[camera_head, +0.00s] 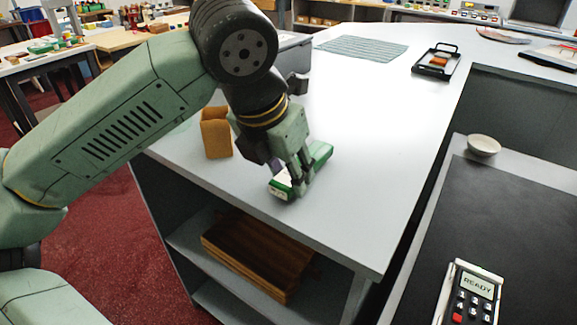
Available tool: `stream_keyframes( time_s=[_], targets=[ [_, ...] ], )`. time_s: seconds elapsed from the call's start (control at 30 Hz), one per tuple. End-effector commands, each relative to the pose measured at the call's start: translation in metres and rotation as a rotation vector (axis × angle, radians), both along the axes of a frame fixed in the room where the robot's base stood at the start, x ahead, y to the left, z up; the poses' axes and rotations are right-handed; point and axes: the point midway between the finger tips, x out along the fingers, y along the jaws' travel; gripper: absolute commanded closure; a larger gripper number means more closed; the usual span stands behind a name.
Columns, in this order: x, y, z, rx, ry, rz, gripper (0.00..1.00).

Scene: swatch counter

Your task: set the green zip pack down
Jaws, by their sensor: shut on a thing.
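The green zip pack (321,153) is a green and white packet at the near left part of the white counter (350,210). My gripper (298,182) is shut on it, with its fingers pointing down across the pack's middle. The pack lies low, at or just above the counter top; I cannot tell whether it touches. The fingers hide the middle of the pack; its white and green near end and green far end show.
A tan open box (216,135) stands just left of my gripper. A striped cloth (362,48) and a black tray (436,64) with an orange item lie farther back. A white bowl (484,145) and a card terminal (469,294) are right. The counter's middle is clear.

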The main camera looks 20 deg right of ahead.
Motion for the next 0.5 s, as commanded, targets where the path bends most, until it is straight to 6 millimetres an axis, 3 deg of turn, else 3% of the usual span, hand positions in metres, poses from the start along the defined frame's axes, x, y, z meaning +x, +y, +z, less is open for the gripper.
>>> stream_keyframes(
  time_s=[0.5],
  targets=[
    [-0.0003,0.0000,-0.0113,0.000,-0.001,0.001,0.95]
  ],
)
